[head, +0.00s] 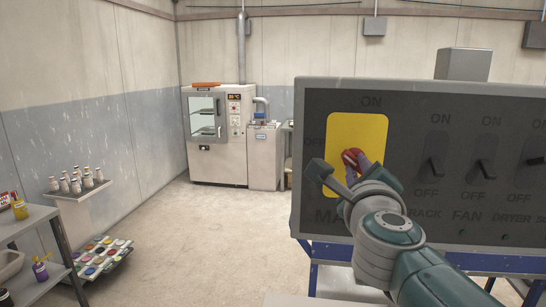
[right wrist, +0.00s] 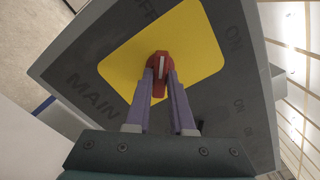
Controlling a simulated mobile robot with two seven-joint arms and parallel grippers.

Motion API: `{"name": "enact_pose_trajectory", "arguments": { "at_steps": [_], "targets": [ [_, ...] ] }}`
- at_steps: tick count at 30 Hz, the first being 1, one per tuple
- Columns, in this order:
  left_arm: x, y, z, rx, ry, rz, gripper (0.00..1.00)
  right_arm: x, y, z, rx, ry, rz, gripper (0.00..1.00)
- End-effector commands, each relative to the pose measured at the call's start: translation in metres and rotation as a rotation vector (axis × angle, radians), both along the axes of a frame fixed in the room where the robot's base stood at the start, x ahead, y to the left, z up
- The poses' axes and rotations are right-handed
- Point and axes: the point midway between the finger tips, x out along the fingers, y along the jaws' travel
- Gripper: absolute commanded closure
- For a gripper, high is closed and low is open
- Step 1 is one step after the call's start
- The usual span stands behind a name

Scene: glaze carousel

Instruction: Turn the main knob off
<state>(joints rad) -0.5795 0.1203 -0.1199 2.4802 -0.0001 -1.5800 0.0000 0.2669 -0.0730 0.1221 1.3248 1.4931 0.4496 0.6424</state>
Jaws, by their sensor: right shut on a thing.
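The main knob is red with a white mark and sits on a yellow plate (head: 372,128) on the dark control panel (head: 405,105). In the head view the knob (head: 350,156) is partly hidden by my right gripper (head: 352,164). In the right wrist view the knob (right wrist: 160,63) is between the two purple fingertips of my right gripper (right wrist: 160,76), which is shut on it. Its white mark runs up and down in that view, with part of the OFF label near the top edge and ON at the right. My left gripper is not in view.
Several black toggle switches (head: 484,167) for rack, fan and dryer are right of the yellow plate. A kiln-like cabinet (head: 218,135) stands at the back. A shelf with bottles (head: 80,190) and a grey rack (head: 35,220) are at the left.

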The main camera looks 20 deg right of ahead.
Motion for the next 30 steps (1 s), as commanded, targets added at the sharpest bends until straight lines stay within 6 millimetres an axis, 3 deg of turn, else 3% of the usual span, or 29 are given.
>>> {"name": "enact_pose_trajectory", "arguments": {
  "at_steps": [15,30],
  "targets": [
    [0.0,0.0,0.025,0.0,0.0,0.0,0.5,0.0,0.0,0.002,-0.393,0.242,0.001,1.0],
    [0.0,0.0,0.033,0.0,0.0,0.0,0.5,0.0,0.0,0.001,-0.572,0.351,0.0,1.0]
  ]
}}
